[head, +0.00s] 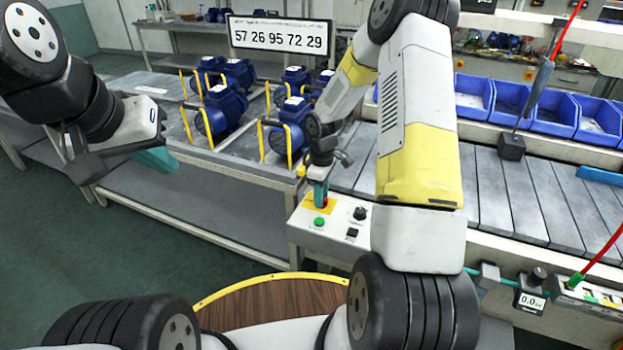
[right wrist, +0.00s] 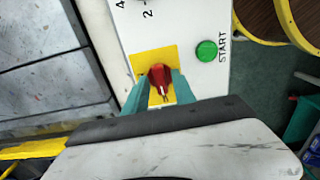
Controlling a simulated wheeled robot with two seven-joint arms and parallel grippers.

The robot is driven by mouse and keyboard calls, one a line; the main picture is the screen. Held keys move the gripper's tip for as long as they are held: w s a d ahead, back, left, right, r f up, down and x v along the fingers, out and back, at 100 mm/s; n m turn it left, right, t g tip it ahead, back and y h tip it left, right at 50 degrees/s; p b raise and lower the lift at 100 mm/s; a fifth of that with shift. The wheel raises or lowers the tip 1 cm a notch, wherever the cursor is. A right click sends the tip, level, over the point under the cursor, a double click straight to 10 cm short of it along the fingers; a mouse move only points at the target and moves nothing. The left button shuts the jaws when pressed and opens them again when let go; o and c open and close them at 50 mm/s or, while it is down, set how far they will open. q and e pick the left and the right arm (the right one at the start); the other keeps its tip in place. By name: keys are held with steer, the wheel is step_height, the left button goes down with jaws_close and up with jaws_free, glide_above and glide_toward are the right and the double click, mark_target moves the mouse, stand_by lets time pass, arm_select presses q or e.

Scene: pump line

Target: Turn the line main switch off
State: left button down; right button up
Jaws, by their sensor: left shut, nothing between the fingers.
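The main switch is a red rotary handle (right wrist: 160,76) on a yellow plate (right wrist: 143,62) of a white control box (head: 335,238). In the head view the handle (head: 323,202) is largely hidden by my right gripper. My right gripper (right wrist: 160,84) points down at it, with one teal finger on each side of the red handle; the fingers appear to touch it. The switch's position marks are not readable. My left gripper (head: 158,160) is shut and empty, off to the left, in front of the pump table and far from the box.
A green START button (right wrist: 206,51), a black knob (head: 360,213) and a black switch (head: 352,232) sit close by on the box. Blue pumps (head: 222,110) with yellow handles stand on the table behind. The slatted conveyor (head: 510,195) and blue bins (head: 560,112) lie to the right.

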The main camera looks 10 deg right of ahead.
stand_by(0.3)
step_height(320, 180, up, 8)
steer(key=shift+f, duration=0.2)
steer(key=shift+r, duration=0.1)
steer(key=shift+s+r, duration=0.1)
steer(key=shift+r, duration=0.3)
steer(key=s+r+m+t, duration=0.25)
steer(key=s+r, duration=0.25)
steer(key=r, duration=0.4)
steer(key=s+r+m+t, duration=0.1)
steer(key=s+r+m, duration=0.3)
steer(key=r, duration=0.5)
steer(key=s+a+r+m+t+y, duration=0.1)
steer(key=s+r+m, duration=0.1)
steer(key=s, duration=0.5)
steer(key=s+a+r+m+t+y, duration=0.1)
steer(key=s+r, duration=0.3)
steer(key=s, duration=0.4)
steer(key=shift+a+r+m+t, duration=0.25)
steer(key=shift+r+m+t, duration=0.1)
steer(key=shift+m, duration=0.3)
